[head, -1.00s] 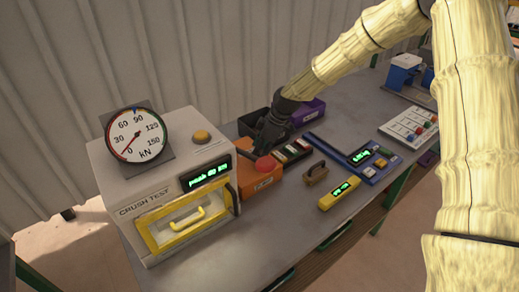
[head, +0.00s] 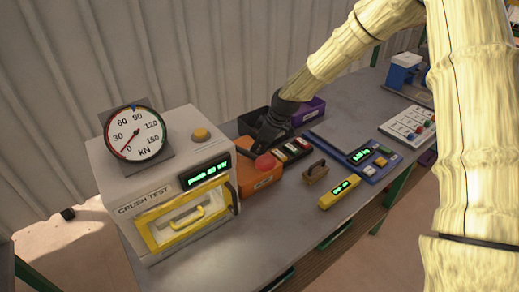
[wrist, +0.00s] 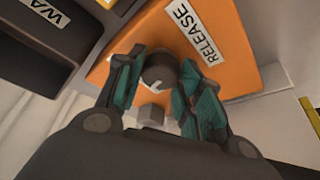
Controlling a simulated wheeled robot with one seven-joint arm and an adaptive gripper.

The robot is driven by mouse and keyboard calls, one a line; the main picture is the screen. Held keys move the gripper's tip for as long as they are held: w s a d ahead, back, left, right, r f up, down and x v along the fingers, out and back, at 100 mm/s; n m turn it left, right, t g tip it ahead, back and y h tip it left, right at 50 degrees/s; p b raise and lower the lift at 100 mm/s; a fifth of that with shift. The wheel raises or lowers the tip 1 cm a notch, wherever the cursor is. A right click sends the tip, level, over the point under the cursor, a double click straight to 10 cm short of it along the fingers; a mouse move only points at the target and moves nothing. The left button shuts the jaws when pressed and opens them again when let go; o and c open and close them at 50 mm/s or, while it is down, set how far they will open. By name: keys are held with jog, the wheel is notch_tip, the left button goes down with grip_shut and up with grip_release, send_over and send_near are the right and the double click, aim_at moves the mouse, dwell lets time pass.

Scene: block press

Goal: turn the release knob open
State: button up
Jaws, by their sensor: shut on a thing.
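The release knob (wrist: 160,66) is a dark round knob with a pale mark on the orange box (wrist: 125,72), beside a white RELEASE label (wrist: 193,30). My gripper (wrist: 160,82) has its fingers on both sides of the knob and is shut on it. In the head view my gripper (head: 268,140) reaches down behind the red button (head: 265,162) on the orange box (head: 258,178) and hides the knob. A small grey block (wrist: 151,114) shows between the finger bases; I cannot tell what it is part of.
The crush tester (head: 150,172) with its gauge (head: 136,133) and yellow-framed door stands left of the orange box. A purple bin (head: 307,110) is behind to the right.

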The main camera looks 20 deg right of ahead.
jog(key=m+h, duration=0.1)
jog(key=m, duration=0.1)
jog(key=m+t, duration=0.1)
jog(key=m, duration=0.2)
jog(key=shift+a+r+h, duration=0.1)
jog(key=shift+h, duration=0.3)
jog(key=shift+m+t+h, duration=0.4)
jog(key=shift+m+h, duration=0.3)
jog(key=shift+m, duration=1.4)
jog(key=o, duration=1)
jog(key=v, duration=1.2)
